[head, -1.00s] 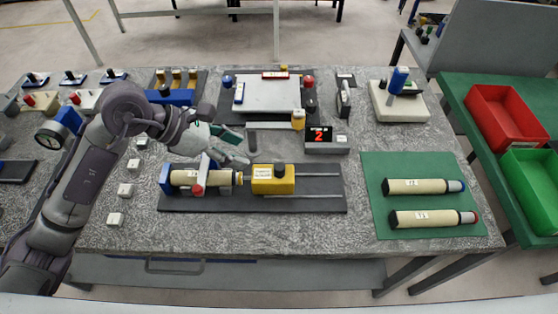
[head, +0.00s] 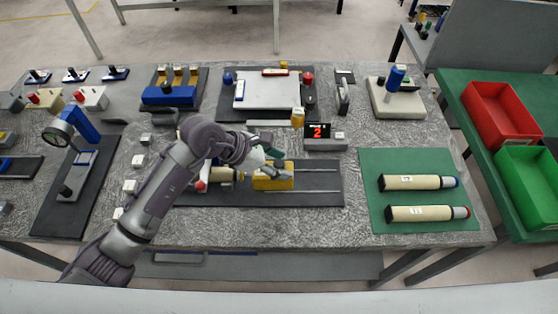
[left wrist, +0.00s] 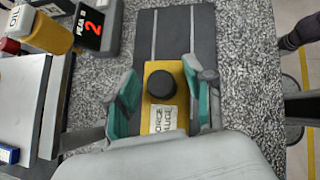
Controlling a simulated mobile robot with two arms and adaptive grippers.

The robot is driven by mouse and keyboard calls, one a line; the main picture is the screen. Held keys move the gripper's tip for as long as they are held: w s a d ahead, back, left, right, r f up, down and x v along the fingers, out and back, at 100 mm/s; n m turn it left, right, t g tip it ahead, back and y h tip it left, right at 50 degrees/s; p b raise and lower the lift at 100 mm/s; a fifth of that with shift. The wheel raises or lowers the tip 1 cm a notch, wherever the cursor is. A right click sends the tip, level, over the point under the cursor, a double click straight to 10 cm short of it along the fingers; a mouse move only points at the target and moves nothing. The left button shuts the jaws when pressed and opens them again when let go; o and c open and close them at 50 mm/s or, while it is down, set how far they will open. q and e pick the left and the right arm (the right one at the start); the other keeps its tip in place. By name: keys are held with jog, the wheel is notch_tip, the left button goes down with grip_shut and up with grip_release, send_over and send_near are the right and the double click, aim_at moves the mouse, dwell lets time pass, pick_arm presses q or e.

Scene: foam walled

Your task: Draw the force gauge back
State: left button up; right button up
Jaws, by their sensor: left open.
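The force gauge is a yellow block (head: 287,182) with a round black knob, on a dark rail plate (head: 325,187) in the middle of the table. In the left wrist view the gauge (left wrist: 157,84) shows its label and black knob (left wrist: 162,83). My left gripper (head: 273,171) is over the gauge. In the left wrist view my left gripper (left wrist: 164,95) is open, one green-padded finger on each side of the gauge. I cannot tell whether the pads touch it. A cream cylinder (head: 222,174) sits left of the gauge on the plate, partly hidden by my arm.
A display reading 2 (head: 319,131) stands just behind the rail plate. A green mat (head: 415,201) with two cream cylinders lies to the right. The rails right of the gauge are clear. Red (head: 500,112) and green (head: 530,175) bins stand at far right.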

pick_arm(q)
jog(key=shift+c, duration=0.2)
grip_shut()
jog(key=d+b, duration=0.2)
jog(key=d, duration=0.2)
jog(key=shift+d, duration=0.55)
